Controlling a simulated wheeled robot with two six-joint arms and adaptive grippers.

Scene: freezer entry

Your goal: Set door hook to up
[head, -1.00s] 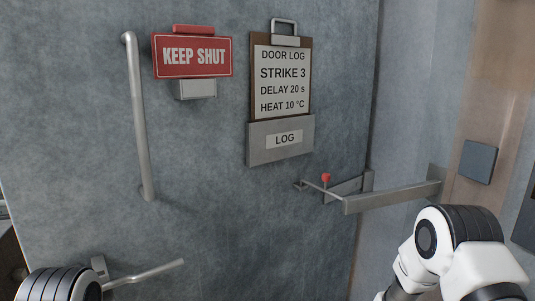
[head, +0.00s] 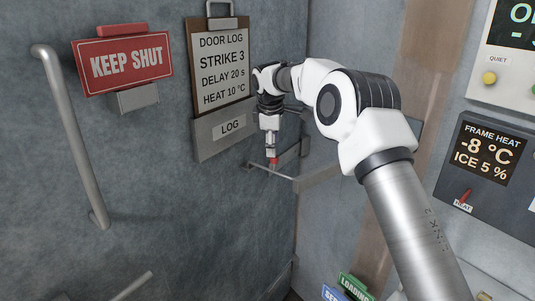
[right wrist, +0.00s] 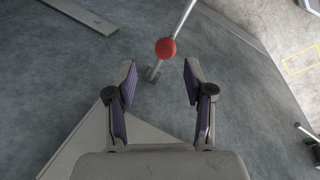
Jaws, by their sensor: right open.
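The door hook (head: 282,174) is a thin metal rod lying across the gap between the grey door and the frame side, roughly level. Its red ball knob (head: 273,161) stands on it. In the right wrist view the red knob (right wrist: 166,48) lies just beyond the fingertips, roughly in line with the gap between them. My right gripper (head: 271,151) points down above the knob. In its wrist view, my right gripper (right wrist: 158,82) has its two purple-padded fingers apart with nothing between them. My left gripper is not in view.
A LOG holder (head: 228,128) with a clipboard is on the door behind my right wrist. A KEEP SHUT sign (head: 123,62) and a vertical handle (head: 70,135) are further left. A heat panel (head: 480,160) is at the right.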

